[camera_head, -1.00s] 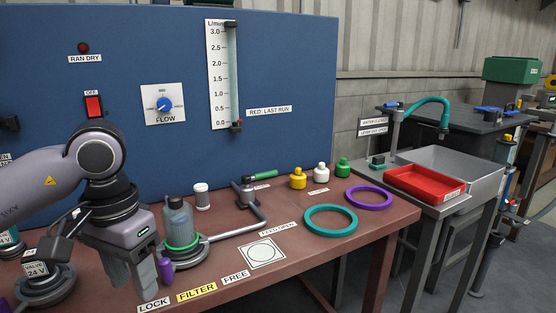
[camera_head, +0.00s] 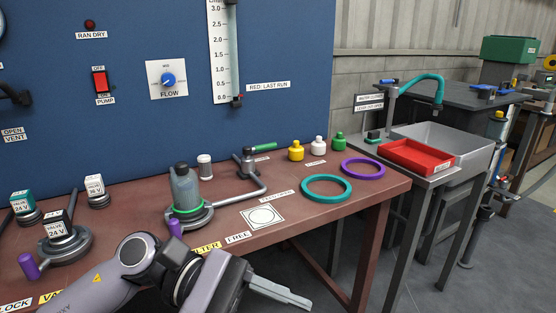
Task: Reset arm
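My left gripper (camera_head: 282,291) is at the bottom middle of the head view, in front of the table's front edge. Its arm comes in from the lower left and covers part of the front labels. One grey finger shows clearly, pointing right; the other is hidden or overlapped, so I cannot tell its opening. I see nothing held at the visible finger. My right gripper is not in view.
On the brown table (camera_head: 330,213) are a filter bottle (camera_head: 184,190) in a round holder, valve blocks (camera_head: 59,233), a teal ring (camera_head: 327,188), a purple ring (camera_head: 363,169) and small bottles (camera_head: 296,151). A red tray (camera_head: 415,157) rests at the sink. Open floor lies right of the gripper.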

